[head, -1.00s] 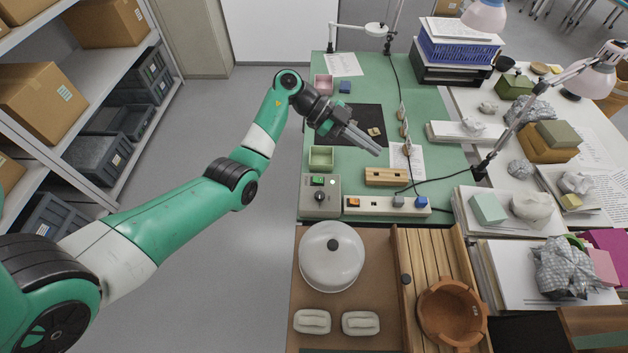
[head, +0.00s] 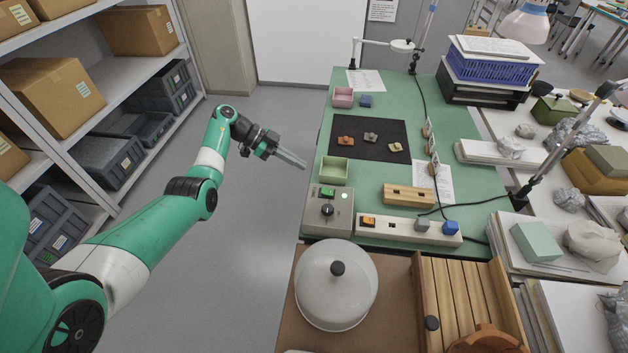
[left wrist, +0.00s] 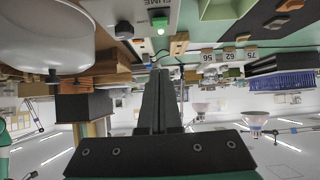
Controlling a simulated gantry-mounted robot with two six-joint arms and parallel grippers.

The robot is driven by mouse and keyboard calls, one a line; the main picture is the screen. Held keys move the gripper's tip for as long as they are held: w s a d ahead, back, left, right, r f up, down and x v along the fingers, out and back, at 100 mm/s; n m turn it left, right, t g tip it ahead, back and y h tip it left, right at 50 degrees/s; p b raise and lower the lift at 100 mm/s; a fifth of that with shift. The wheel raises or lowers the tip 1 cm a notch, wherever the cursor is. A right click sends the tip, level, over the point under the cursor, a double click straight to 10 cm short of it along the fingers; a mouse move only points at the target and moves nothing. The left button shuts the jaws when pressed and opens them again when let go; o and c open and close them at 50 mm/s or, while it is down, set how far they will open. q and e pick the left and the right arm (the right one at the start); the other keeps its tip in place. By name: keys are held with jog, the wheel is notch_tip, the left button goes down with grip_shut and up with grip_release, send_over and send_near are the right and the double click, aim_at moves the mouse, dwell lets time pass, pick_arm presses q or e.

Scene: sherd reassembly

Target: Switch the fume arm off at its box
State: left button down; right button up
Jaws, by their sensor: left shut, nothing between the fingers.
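The grey fume box (head: 327,212) stands at the near left corner of the green bench mat, with a green rocker switch (head: 328,192) and a black knob (head: 327,210) on top. In the left wrist view the box (left wrist: 152,10) is at the top edge, upside down and partly cut off, with a bright green light on it and a partly readable label. My left gripper (head: 303,165) is shut and empty. It is held beyond the bench's left edge, apart from the box and up-left of it in the head view. My right gripper is not in view.
A power strip (head: 400,229) with an orange switch and plugs lies right of the box. A green tray (head: 335,170) sits behind it, and a dark mat (head: 372,132) holds three sherds. A white dome (head: 336,285) stands in front. Open floor lies left of the bench.

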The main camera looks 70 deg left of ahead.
pick_arm(q)
jog(key=b, duration=0.5)
send_over(321, 191)
jog(key=f, duration=0.6)
jog(key=shift+w+d, duration=0.35)
jog(key=shift+d, duration=0.05)
jog(key=f, duration=0.1)
jog(key=f+b, duration=0.1)
jog(key=s+f+b, duration=0.1)
jog(key=shift+a+f, duration=0.1)
jog(key=shift+a, duration=0.25)
jog(key=shift+s, duration=0.1)
jog(key=shift+s+a+f+t+h+b, duration=0.2)
jog(key=shift+f+t+h+b, duration=0.1)
jog(key=shift+f+t+b, duration=0.25)
jog(key=shift+s+a+f+t+b, duration=0.15)
jog(key=shift+f+t+b, duration=0.2)
jog(key=shift+f+b, duration=0.2)
jog(key=shift+r+h, duration=0.3)
jog(key=shift+r, duration=0.05)
jog(key=shift+r+p, duration=0.1)
jog(key=shift+p, duration=0.3)
